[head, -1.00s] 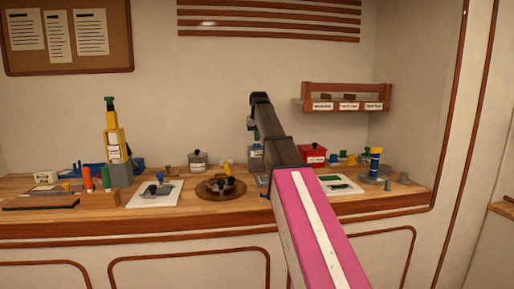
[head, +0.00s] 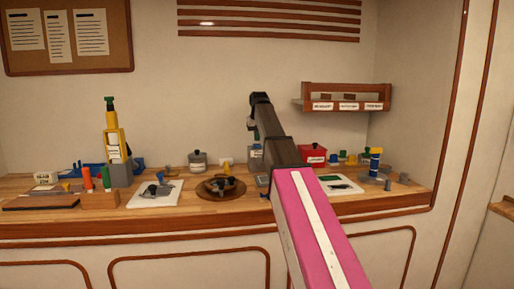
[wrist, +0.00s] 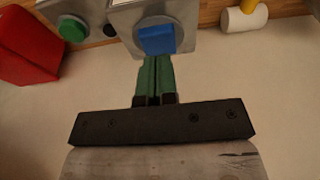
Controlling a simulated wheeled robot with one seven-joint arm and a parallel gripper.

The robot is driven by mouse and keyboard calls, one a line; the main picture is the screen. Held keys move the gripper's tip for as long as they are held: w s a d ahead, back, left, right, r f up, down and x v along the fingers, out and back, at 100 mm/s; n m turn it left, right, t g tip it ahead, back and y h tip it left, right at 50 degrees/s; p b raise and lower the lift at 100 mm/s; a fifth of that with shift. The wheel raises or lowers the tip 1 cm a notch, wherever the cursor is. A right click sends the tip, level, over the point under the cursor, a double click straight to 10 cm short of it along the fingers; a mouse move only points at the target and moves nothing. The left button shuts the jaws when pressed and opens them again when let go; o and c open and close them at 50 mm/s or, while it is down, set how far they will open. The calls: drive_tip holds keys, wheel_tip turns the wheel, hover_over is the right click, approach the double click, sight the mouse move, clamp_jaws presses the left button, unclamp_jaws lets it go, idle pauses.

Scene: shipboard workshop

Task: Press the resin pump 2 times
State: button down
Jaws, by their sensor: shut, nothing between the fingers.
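No thing in view is plainly marked as the resin pump. In the wrist view a grey metal box (wrist: 184,13) carries a square blue button (wrist: 155,40). My gripper (wrist: 154,62) has its green fingers pressed together with nothing between them, the tips right at the near edge of the blue button; I cannot tell if they touch it. In the head view the grey box (head: 256,153) stands at the back of the bench, partly behind my arm, and the fingers are hidden.
Beside the box are a green button (wrist: 73,28), a red container (head: 312,153) and a yellow-handled white mallet (wrist: 244,18). A round brown tray (head: 204,194), a white mat (head: 140,200) and a tall yellow device (head: 113,135) stand left. A wall shelf (head: 347,105) hangs right.

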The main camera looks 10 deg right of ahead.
sight(257, 145)
drive_tip(key=shift+s+x, duration=0.2)
drive_tip(key=shift+x, duration=0.7)
idle(0.5)
drive_tip(key=shift+w+r+v, duration=0.1)
drive_tip(key=shift+w+v, duration=0.15)
drive_tip(key=shift+v, duration=0.85)
drive_tip(key=shift+w+r+v, duration=0.1)
drive_tip(key=shift+w+v, duration=0.2)
drive_tip(key=shift+v, duration=0.85)
drive_tip(key=shift+w+v, duration=0.25)
drive_tip(key=shift+v, duration=0.85)
drive_tip(key=shift+s+x, duration=0.2)
drive_tip(key=shift+x, duration=0.65)
drive_tip(key=shift+s+x, duration=0.2)
drive_tip(key=shift+x, duration=0.6)
drive_tip(key=shift+s+x, duration=0.2)
drive_tip(key=shift+x, duration=0.65)
